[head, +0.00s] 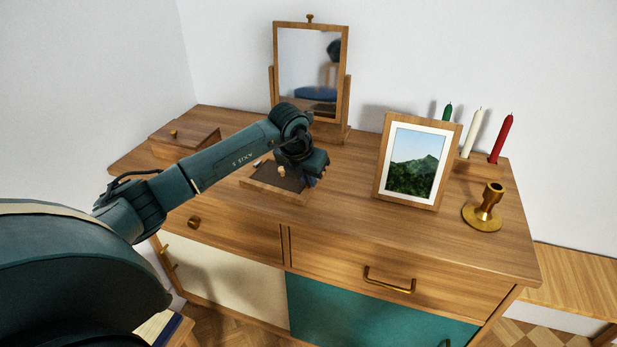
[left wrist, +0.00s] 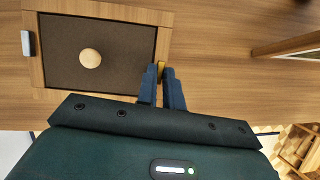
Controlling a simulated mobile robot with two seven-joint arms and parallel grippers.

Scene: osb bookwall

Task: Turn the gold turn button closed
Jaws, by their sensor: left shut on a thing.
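The gold turn button (left wrist: 161,66) shows as a small gold piece between the fingertips of my left gripper in the left wrist view, at the right edge of a shallow wooden frame. My left gripper (left wrist: 161,74) is shut on it; the fingers hide most of it, so its angle cannot be told. In the head view my left gripper (head: 314,180) is at the right side of the frame (head: 272,196) on the dresser, and the button is hidden there. The frame has a dark panel (left wrist: 120,68) with a pale round knob (left wrist: 90,58). My right gripper is not in view.
A tilting mirror (head: 311,70) stands behind my left arm. A picture frame (head: 414,165), a brass candlestick (head: 484,212) and candles stand to the right. A wooden box (head: 185,140) is at the left. The dresser top between frame and picture is clear.

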